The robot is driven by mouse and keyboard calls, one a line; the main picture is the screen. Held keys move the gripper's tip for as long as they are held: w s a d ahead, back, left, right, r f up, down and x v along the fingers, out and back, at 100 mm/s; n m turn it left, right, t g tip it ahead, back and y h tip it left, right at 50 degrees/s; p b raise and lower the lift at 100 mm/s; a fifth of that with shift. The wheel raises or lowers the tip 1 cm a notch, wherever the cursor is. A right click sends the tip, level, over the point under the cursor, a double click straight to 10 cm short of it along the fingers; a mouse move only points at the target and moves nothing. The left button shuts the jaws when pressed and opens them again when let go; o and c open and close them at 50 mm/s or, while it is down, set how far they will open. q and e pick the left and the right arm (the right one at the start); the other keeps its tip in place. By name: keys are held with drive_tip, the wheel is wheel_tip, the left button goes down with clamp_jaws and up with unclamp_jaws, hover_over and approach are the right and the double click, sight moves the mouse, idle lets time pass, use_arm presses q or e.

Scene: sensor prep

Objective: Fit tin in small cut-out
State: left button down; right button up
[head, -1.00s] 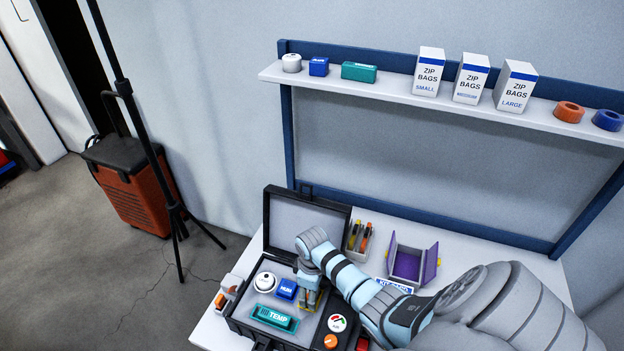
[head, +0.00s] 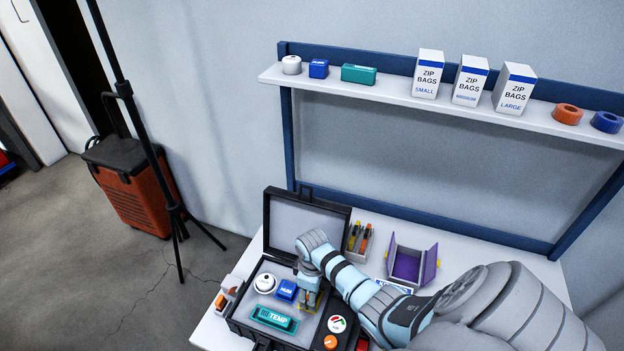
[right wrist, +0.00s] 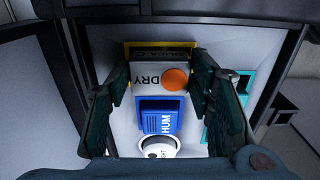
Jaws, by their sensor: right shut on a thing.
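The white tin (right wrist: 146,76) marked DRY, with an orange dot, sits between the fingertips of my right gripper (right wrist: 163,82) in the right wrist view. The gripper is shut on it. The small cut-out (right wrist: 160,45) has a yellow border and lies in the pale case insert under and beyond the tin. Part of it is hidden by the tin, and I cannot tell whether the tin is inside it or just above. In the head view my right gripper (head: 310,298) points down into the open case (head: 250,335), and its fingers hide most of the tin. My left gripper is not in view.
Next to the fingers in the case are the blue HUM block (head: 287,290), a white round piece (head: 265,283) and the teal TEMP block (head: 274,318). The raised lid (head: 306,228) stands behind. A purple open box (head: 410,265) and a marker holder (head: 359,240) are on the table.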

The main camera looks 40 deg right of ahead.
drive_tip(key=shift+f, duration=0.85)
idle(2.1)
drive_tip(key=o, duration=1.4)
wheel_tip(320, 180, up, 7)
drive_tip(key=p, duration=0.8)
drive_tip(key=shift+r, duration=0.15)
